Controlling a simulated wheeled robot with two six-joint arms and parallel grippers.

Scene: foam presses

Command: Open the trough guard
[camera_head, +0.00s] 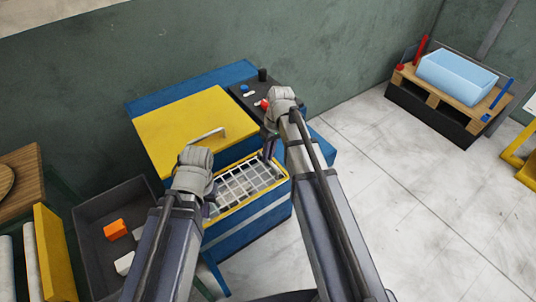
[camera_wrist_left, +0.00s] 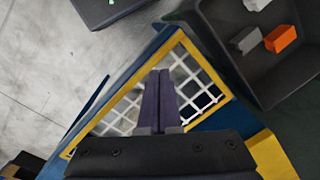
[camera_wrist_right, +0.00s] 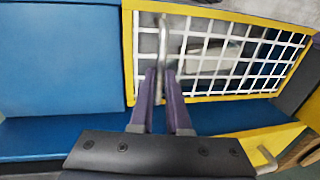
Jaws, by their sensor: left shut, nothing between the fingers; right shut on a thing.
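The trough guard (camera_head: 248,183) is a white wire grid in a yellow frame on the front of the blue press (camera_head: 250,228). It looks to lie over the trough, and the grid also shows in the left wrist view (camera_wrist_left: 200,98) and right wrist view (camera_wrist_right: 240,48). My right gripper (camera_head: 268,150) is shut on a grey handle bar (camera_wrist_right: 162,40) at one end of the guard; in the head view my arm hides most of that bar. My left gripper (camera_head: 211,208) is shut and empty, over the guard's left end. In the left wrist view its fingers (camera_wrist_left: 160,75) are together.
A yellow panel (camera_head: 190,115) with a bar handle (camera_head: 207,136) is behind the guard. A black control box (camera_head: 250,97) with buttons is at the back right. A dark bin (camera_head: 90,207) with orange and grey blocks stands left.

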